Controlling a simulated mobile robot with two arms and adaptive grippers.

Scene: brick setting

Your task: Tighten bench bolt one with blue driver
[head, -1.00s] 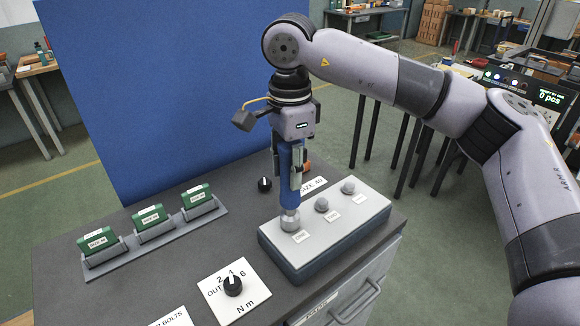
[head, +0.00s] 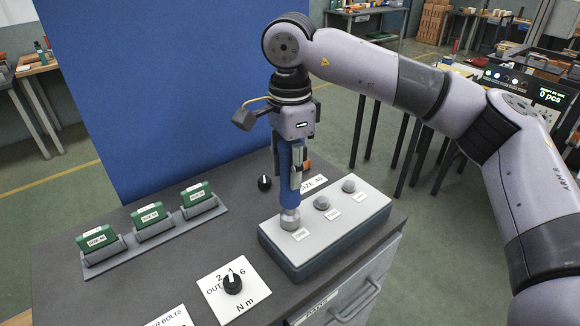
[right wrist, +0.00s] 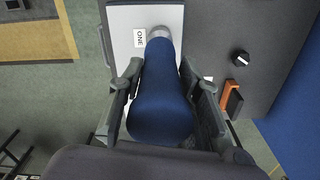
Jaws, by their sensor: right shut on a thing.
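My right gripper (head: 291,168) is shut on the blue driver (head: 286,184), which stands upright with its grey tip end down over the bolt position labelled ONE on the grey bolt block (head: 341,246). The bolt under the driver is hidden, so I cannot tell how it sits. Two other grey bolts (head: 321,204) and (head: 348,187) stand to the right on the block. In the right wrist view, the fingers (right wrist: 166,95) clasp the blue driver (right wrist: 162,95), with the ONE label (right wrist: 140,38) beside its tip. My left gripper is not in view.
A black dial (head: 232,285) on a white Nm plate lies at the front. A rack (head: 157,240) with several green cases is at the left. A small black knob (head: 264,183) is behind the block. A blue panel (head: 190,80) rises behind the bench.

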